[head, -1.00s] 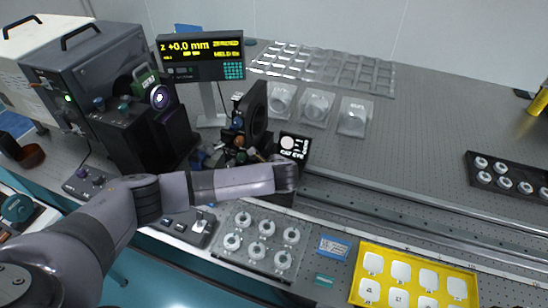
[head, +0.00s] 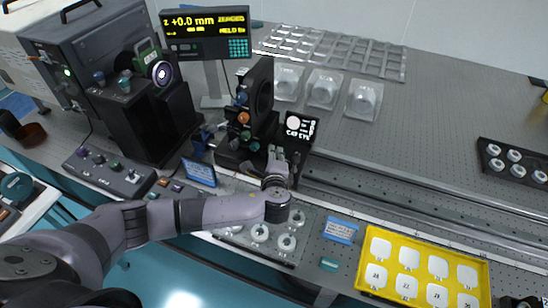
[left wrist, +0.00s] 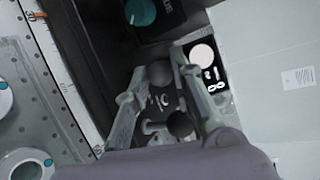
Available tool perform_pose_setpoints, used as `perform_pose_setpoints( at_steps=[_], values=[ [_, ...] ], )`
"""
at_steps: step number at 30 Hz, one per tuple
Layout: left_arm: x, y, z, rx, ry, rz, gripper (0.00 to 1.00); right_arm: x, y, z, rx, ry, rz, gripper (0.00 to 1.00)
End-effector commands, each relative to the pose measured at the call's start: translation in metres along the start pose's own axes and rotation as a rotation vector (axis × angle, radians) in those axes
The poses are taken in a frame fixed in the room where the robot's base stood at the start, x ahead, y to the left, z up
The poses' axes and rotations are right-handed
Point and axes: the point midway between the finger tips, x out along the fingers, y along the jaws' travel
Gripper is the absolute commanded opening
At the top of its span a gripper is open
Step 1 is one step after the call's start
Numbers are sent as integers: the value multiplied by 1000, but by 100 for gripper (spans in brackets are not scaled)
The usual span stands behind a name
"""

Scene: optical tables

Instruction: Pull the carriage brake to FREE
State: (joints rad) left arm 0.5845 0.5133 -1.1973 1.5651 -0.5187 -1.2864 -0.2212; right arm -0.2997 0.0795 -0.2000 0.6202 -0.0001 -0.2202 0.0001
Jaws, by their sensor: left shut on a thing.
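The carriage (head: 262,145) is a black block on the long rail, with a dark round mount on top and a CAT EYE card (head: 300,126) at its right. My left gripper (head: 277,155) reaches down at the carriage's front. In the left wrist view, its two grey fingers (left wrist: 165,76) close around a dark round knob (left wrist: 160,72), seemingly the brake's. A second dark ball (left wrist: 180,125) on a short stem lies nearer the camera. White marks on the dark face between them are too small to read. The CAT EYE card (left wrist: 206,68) is just right of the fingers. My right gripper is not in view.
The rail (head: 400,199) runs right, clear of objects. A clear tray of white rings (head: 258,233) lies under my left forearm. A yellow tray (head: 367,252) stands front right. A display (head: 207,33) and dark instruments stand behind left.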

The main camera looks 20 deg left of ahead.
Motion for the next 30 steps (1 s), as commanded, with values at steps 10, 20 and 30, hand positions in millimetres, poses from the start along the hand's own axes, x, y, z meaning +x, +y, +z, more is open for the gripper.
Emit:
perform_pose_setpoints(
  at_steps=[10,20,30],
  values=[
    [0,1,1,2,-2,3,27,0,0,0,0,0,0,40],
    [0,1,0,2,-1,2,42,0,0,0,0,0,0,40],
    [-12,1,-1,1,3,2,42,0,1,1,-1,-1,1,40]
  ],
)
